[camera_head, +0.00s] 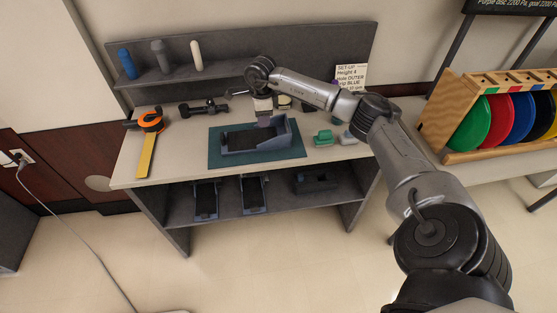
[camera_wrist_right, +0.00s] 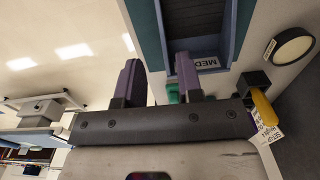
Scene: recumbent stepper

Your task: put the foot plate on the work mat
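A blue-grey foot plate (camera_head: 239,143) with a dark tread lies on the teal work mat (camera_head: 216,160) on the table top. In the right wrist view the foot plate (camera_wrist_right: 205,18) carries a label reading "MED", and a strip of the mat (camera_wrist_right: 147,30) shows beside it. My right gripper (camera_head: 265,118) is at the raised back right part of the plate. In the wrist view its two purple fingers (camera_wrist_right: 158,80) stand apart, with nothing visibly clamped between them. Whether a finger touches the plate I cannot tell. My left gripper is not in view.
Two similar plates (camera_head: 205,201) and (camera_head: 254,196) and a dark box (camera_head: 315,180) are on the lower shelf. An orange-and-yellow tool (camera_head: 148,140) lies left of the mat. Green blocks (camera_head: 323,137) sit to its right. Coloured discs (camera_head: 503,121) stand in a wooden rack farther right.

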